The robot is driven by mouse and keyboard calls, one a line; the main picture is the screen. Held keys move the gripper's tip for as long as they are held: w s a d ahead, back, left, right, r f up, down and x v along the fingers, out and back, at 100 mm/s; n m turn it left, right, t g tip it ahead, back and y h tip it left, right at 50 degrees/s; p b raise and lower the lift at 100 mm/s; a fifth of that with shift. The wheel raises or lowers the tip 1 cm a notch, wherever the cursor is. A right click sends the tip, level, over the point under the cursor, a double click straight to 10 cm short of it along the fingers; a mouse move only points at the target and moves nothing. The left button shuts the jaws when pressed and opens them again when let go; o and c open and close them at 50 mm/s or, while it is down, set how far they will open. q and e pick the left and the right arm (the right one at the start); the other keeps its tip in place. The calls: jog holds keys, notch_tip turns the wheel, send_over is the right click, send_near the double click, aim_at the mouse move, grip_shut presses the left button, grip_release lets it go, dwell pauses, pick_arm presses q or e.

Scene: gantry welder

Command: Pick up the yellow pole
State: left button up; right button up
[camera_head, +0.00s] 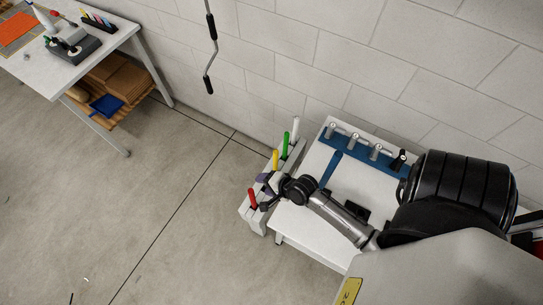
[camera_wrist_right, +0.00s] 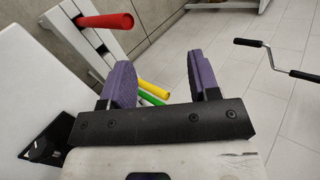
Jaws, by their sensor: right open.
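The yellow pole (camera_head: 275,160) stands in a light rack (camera_head: 249,213) at the left side of a white bench, between a red pole (camera_head: 252,199) and a green pole (camera_head: 285,146). My right gripper (camera_head: 266,190) is open beside the rack, between the red and yellow poles in the picture. In the right wrist view, the open purple fingers (camera_wrist_right: 162,75) are empty, and the yellow pole (camera_wrist_right: 153,88) shows beyond them, near the left finger. I cannot tell how far it is from the fingers. My left gripper is out of view.
A white pole (camera_head: 295,130) stands at the rack's far end. A blue holder (camera_head: 350,139) with several metal parts lies along the bench's back. A hand crank (camera_head: 209,50) hangs by the wall. Another table (camera_head: 88,70) stands at upper left; the floor between is clear.

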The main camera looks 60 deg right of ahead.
jog(key=d+f+m+t+h+b, duration=0.2)
jog(key=d+f+m+h, duration=0.2)
jog(key=d+f+m, duration=0.65)
jog(key=m+h+b, duration=0.1)
jog(key=m+h, duration=0.3)
jog(key=m, duration=0.9)
send_near(277, 160)
jog(key=shift+g, duration=0.3)
jog(key=b+x, duration=0.1)
jog(key=x, duration=0.1)
jog(key=b+x, duration=0.1)
jog(key=x, duration=0.1)
jog(key=r+b+x, duration=0.1)
jog(key=x, duration=0.1)
jog(key=shift+w+a+r, duration=0.1)
jog(key=shift+w, duration=0.25)
jog(key=b+x, duration=0.2)
jog(key=x, duration=0.1)
jog(key=shift+w+f, duration=0.15)
jog(key=shift+f, duration=0.2)
jog(key=shift+w+d+f+b, duration=0.2)
jog(key=shift+w+d+b, duration=0.35)
jog(key=shift+d+b, duration=0.05)
jog(key=shift+c, duration=0.3)
grip_shut()
